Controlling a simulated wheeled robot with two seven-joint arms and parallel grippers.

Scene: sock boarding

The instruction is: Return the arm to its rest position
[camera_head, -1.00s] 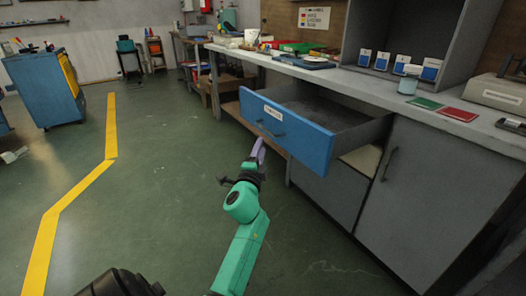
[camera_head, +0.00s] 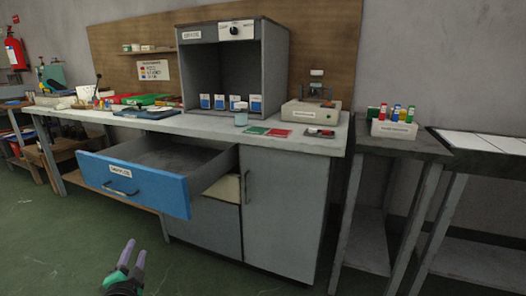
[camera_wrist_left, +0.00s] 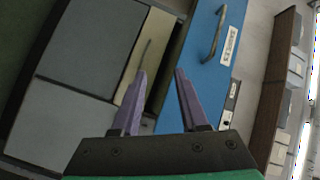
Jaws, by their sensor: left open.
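My left gripper (camera_head: 131,256) shows at the bottom of the head view, with two purple fingers apart and nothing between them. It is in front of and below the open blue drawer (camera_head: 130,186), apart from it. In the left wrist view the open fingers (camera_wrist_left: 160,88) point toward the blue drawer front (camera_wrist_left: 205,65) and the grey cabinet. Most of my left arm is out of the head view. My right gripper is in neither view.
The drawer sticks out from under the grey workbench (camera_head: 190,124). A grey open-fronted cabinet (camera_head: 283,70) stands on the bench. A side table (camera_head: 390,148) with a white box of coloured bottles stands at the right. Green floor (camera_head: 50,240) is clear at the lower left.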

